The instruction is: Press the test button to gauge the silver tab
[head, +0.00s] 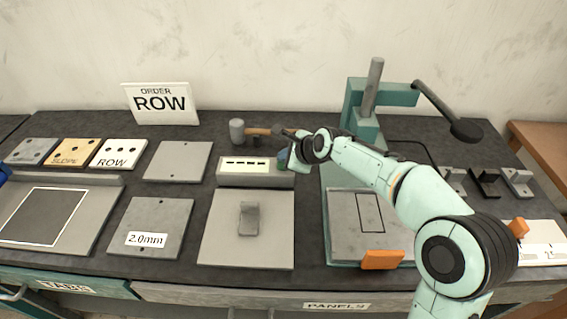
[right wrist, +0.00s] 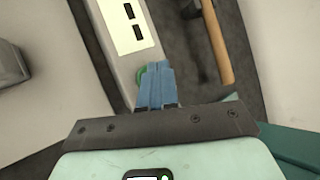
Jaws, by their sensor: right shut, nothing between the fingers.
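The silver tab (head: 250,218) is a small bent grey piece on a flat grey gauge plate (head: 222,245). Behind it, the gauge's raised block (head: 228,181) carries a white panel with dark slots. A green button (right wrist: 141,76) shows at the block's end in the right wrist view, partly hidden by my fingers. My right gripper (head: 283,160) is shut and empty, its blue fingertips (right wrist: 155,68) right at the button; I cannot tell whether they touch it. A blue part at the left edge of the head view looks like my left gripper (head: 3,173), mostly out of frame.
A hammer (head: 256,131) lies just behind the block, close to my right gripper. A teal press (head: 366,105) stands to the right, behind my right arm. A plate marked 2.0mm (head: 168,213) lies left of the gauge. An ORDER ROW sign (head: 160,117) stands at the back.

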